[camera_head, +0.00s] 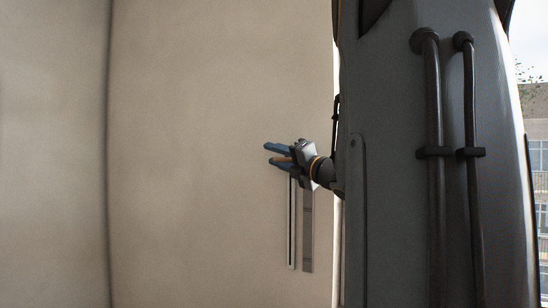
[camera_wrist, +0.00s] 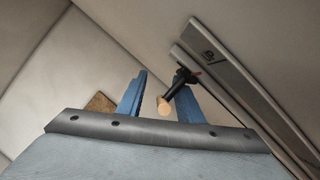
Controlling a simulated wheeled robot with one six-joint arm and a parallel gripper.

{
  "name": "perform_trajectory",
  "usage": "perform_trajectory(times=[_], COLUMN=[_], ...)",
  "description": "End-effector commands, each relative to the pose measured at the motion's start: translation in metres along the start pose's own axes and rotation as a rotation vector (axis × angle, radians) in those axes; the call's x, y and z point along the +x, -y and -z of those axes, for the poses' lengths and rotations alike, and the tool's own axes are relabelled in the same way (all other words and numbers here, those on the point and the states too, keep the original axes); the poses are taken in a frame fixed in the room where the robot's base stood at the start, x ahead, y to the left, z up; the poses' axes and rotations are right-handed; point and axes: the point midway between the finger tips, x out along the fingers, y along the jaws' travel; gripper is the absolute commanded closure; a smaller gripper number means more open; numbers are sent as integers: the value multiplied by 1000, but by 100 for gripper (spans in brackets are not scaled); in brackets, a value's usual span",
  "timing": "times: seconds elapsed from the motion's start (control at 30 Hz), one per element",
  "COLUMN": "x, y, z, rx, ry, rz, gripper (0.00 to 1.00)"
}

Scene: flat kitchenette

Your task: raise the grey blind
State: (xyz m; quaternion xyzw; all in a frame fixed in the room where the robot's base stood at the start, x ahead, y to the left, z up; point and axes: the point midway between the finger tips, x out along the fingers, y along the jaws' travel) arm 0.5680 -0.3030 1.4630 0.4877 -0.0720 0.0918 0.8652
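My gripper (camera_head: 272,154) has two blue fingers and is at the wall beside a slotted vertical track (camera_head: 291,225). In the wrist view my gripper (camera_wrist: 160,88) is open, its fingers apart. A black lever with a tan round knob (camera_wrist: 164,106) reaches between the fingers, close to the right finger, with a gap to the left one. Whether it touches the right finger I cannot tell. The lever comes from the slot side of a grey metal panel (camera_wrist: 228,70). The grey blind cannot be made out in either view.
A beige wall (camera_head: 200,120) fills the left and middle of the head view. My own arm hides much of the right. A strip of window with buildings outside (camera_head: 535,130) shows at the far right edge. A small brown patch (camera_wrist: 98,103) lies left of the fingers in the wrist view.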

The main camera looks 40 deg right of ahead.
Motion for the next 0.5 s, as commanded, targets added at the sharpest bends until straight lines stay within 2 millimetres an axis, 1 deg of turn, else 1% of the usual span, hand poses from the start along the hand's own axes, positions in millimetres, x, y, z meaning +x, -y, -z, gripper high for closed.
perform_trajectory(times=[0.3, 0.4, 0.5], x=[-50, -62, -70], y=[0, 0, -1], z=[-1, -2, -2], rx=[-7, -5, -6], ry=[7, 7, 5], rz=[-1, -1, -2], gripper=[71, 71, 71])
